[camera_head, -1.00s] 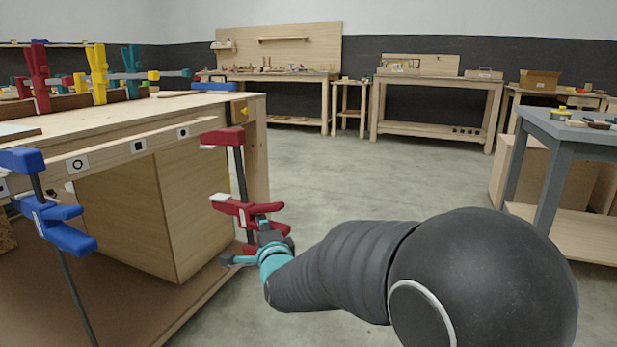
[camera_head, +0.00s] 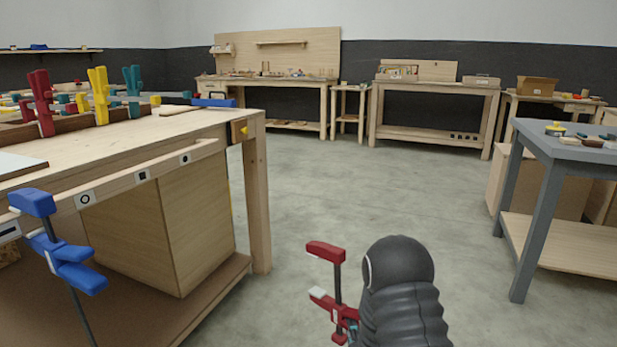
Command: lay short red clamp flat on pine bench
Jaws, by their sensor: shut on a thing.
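The short red clamp (camera_head: 338,268) is upright in my gripper (camera_head: 350,330), low in the middle of the head view. Its dark bar stands between a red upper jaw and a red lower jaw with pale pads. My gripper is shut on its lower part, and my arm hides most of the fingers. The clamp is over open floor, apart from any bench. A pale wooden bench (camera_head: 130,148) stands at the left with a bare stretch of top near its right end. Another pale wooden bench (camera_head: 436,86) stands at the back right. I cannot tell which is the pine bench.
A blue clamp (camera_head: 62,245) hangs on the left bench's front rail. Red, yellow (camera_head: 98,95) and teal clamps stand in a rack on that bench. A grey table (camera_head: 575,146) with small items stands at the right. The floor between is clear.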

